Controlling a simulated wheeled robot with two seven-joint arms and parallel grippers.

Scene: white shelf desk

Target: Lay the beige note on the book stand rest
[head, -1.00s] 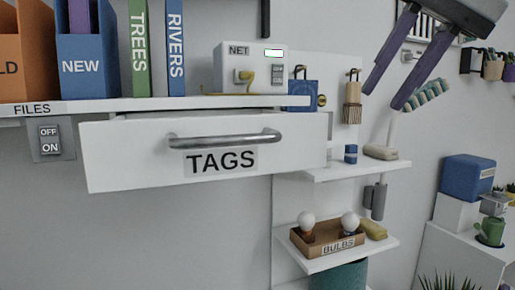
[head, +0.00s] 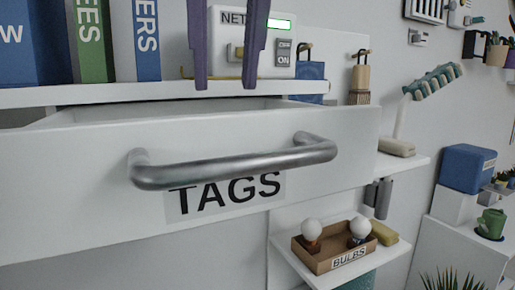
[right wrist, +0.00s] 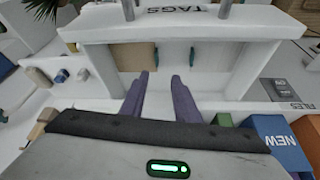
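The white drawer labelled TAGS (head: 330,125) is pulled partly out, and its inside shows in the right wrist view. A flat beige-tan piece (right wrist: 136,57) appears in the drawer, possibly the beige note; its outline is unclear. A small green item (right wrist: 191,56) is beside it. My right gripper (head: 222,86) has two purple fingers pointing down over the drawer's opening. The fingers (right wrist: 160,78) are apart with nothing between them in the right wrist view. I cannot make out the book stand rest in either view. My left gripper is not in view.
The drawer's metal handle (head: 235,165) sticks out in front. Behind are the RIVERS book (head: 146,40) and the NET box (head: 284,70). Lower right, a shelf holds the BULBS box (head: 335,252); a blue box (head: 467,168) stands farther right.

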